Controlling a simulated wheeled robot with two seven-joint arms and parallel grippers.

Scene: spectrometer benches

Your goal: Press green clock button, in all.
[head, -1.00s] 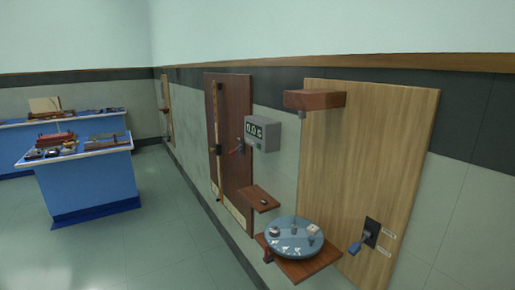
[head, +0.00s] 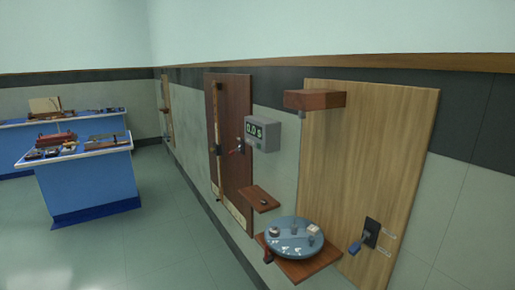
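A grey clock box (head: 262,136) with a dark digital display (head: 257,129) is mounted on the wall, right of the dark brown board. The display digits are small and hard to read for certain. I cannot make out a green button on the clock at this size. Neither of my grippers is in the head view.
Below the clock, a small brown shelf (head: 262,199) and a round blue-grey disc (head: 293,247) on a wooden shelf stick out from the wall. A wooden block (head: 314,99) juts from the light wood panel (head: 362,160). Blue benches (head: 90,184) stand left; the floor (head: 180,230) between is clear.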

